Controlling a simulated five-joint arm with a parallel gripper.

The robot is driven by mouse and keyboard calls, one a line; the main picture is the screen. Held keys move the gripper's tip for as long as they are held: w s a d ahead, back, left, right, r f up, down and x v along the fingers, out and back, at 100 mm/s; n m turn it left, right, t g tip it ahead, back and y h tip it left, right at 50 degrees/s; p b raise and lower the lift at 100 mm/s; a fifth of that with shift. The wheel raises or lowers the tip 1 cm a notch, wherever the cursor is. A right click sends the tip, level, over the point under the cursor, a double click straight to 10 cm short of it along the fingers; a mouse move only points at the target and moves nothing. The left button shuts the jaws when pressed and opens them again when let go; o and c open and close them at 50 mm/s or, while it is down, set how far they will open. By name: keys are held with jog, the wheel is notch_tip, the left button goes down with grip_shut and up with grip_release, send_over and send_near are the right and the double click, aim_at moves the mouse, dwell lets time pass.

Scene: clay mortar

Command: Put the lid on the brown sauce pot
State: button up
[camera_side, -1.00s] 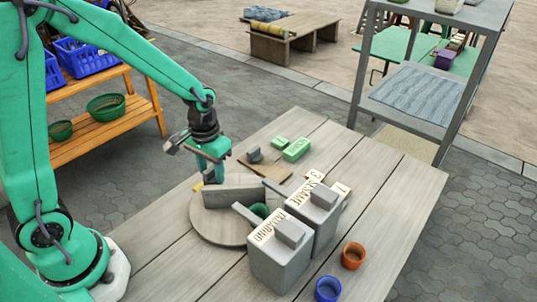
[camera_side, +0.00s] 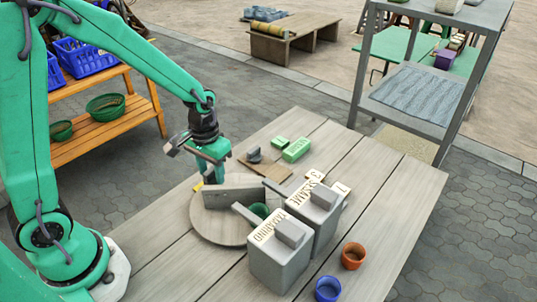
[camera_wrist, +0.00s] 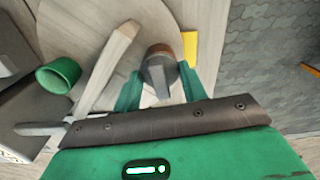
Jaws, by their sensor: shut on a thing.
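My gripper (camera_side: 211,163) is low over the round wooden board (camera_side: 212,233), behind a grey upright slab (camera_side: 230,194). In the wrist view its green fingers (camera_wrist: 161,92) are shut on a grey piece, which looks like the lid (camera_wrist: 158,75). A brown rim, seemingly the brown sauce pot (camera_wrist: 162,49), shows just beyond the lid. I cannot tell whether lid and pot touch. In the side view the slab and gripper hide both.
A green cup (camera_side: 260,211) stands beside the slab. Lettered grey boxes (camera_side: 276,262) with grey blocks on top stand to the right. Orange (camera_side: 353,256) and blue (camera_side: 327,289) cups are at the front. A yellow piece (camera_wrist: 190,48) lies by the board's edge.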

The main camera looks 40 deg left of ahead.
jog(key=o, duration=1.5)
jog(key=shift+r, duration=0.15)
jog(key=shift+r, duration=3.35)
jog(key=shift+r, duration=2.5)
jog(key=c, duration=1.8)
